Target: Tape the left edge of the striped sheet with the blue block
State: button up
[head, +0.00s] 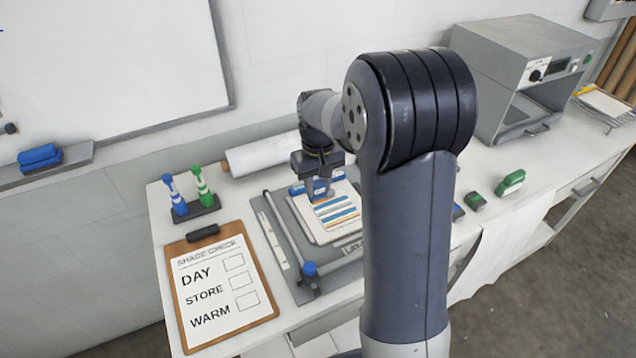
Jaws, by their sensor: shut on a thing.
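The striped sheet (336,213), white with orange and blue bands, lies on a pale stack on a grey board (334,258). My arm hides part of the board's right side. My gripper (323,191) is at the sheet's far edge, pointing down. It is shut on a blue block (300,189), which shows on both sides of the fingers. The block is above or at the far edge of the sheet; I cannot tell whether it touches. The sheet's left edge is in view.
A bar with a blue knob (310,268) runs along the board's left. A clipboard (187,291), a marker stand (197,213) and a white roll (262,153) stand nearby. Small blocks (475,202) and a green block (510,183) lie to the right, before a grey press (520,75).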

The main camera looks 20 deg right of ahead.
jog(key=shift+d+f+b, duration=0.1)
jog(key=shift+f+b, duration=2.5)
jog(key=shift+f, duration=0.9)
jog(key=shift+f, duration=0.55)
jog(key=shift+r+p, duration=2.9)
jog(key=shift+r, duration=1.2)
jog(key=shift+f, duration=0.1)
